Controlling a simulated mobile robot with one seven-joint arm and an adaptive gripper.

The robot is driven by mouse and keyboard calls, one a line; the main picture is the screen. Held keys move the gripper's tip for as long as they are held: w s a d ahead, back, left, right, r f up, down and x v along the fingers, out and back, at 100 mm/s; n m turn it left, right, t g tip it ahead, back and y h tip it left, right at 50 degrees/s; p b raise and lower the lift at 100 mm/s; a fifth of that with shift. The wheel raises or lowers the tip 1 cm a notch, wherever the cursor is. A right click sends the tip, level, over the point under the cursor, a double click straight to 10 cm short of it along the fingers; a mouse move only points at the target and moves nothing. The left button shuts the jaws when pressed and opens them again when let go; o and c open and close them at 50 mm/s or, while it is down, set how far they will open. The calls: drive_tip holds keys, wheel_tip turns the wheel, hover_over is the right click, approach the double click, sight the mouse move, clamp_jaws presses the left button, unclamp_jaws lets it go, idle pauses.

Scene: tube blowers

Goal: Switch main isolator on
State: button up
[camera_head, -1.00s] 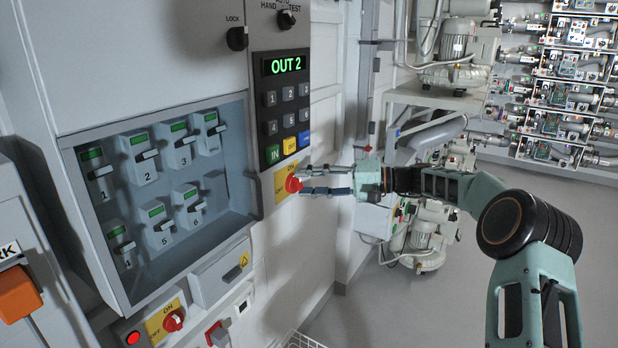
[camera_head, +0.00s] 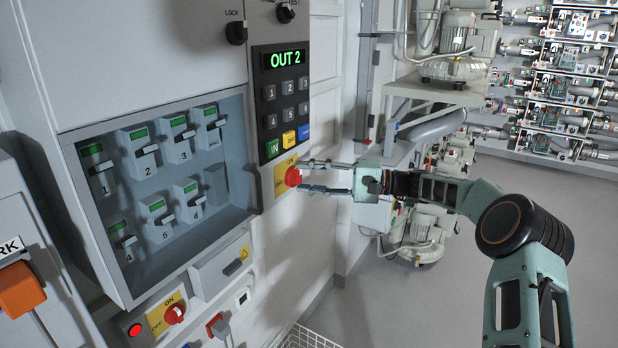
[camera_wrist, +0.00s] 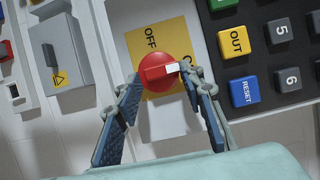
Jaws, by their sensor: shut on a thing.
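A round red rotary knob (camera_head: 293,177) sits on a yellow plate (camera_head: 280,180) below the keypad on the cabinet front. In the wrist view the red knob (camera_wrist: 157,72) shows a white mark at its right end, on the side of the partly hidden "ON" lettering. "OFF" is at its upper left. My gripper (camera_head: 304,176) reaches in from the right, with one finger above and one below the knob. In the wrist view its fingertips (camera_wrist: 161,77) are shut on the knob from both sides.
A keypad (camera_head: 283,105) reads "OUT 2". A recessed box (camera_head: 236,170) with several numbered switches is at left. Another red knob (camera_head: 174,314) on a yellow plate is low on the cabinet. Pumps (camera_head: 424,232) stand behind my arm. Floor at right is clear.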

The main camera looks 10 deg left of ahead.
drive_tip(key=shift+a+r, duration=0.2)
drive_tip(key=shift+r, duration=0.35)
drive_tip(key=o, duration=0.9)
drive_tip(key=shift+o, duration=0.4)
drive_tip(key=shift+f, duration=0.1)
drive_tip(key=shift+f, duration=0.1)
drive_tip(key=d, duration=1.2)
drive_tip(key=shift+f, duration=0.1)
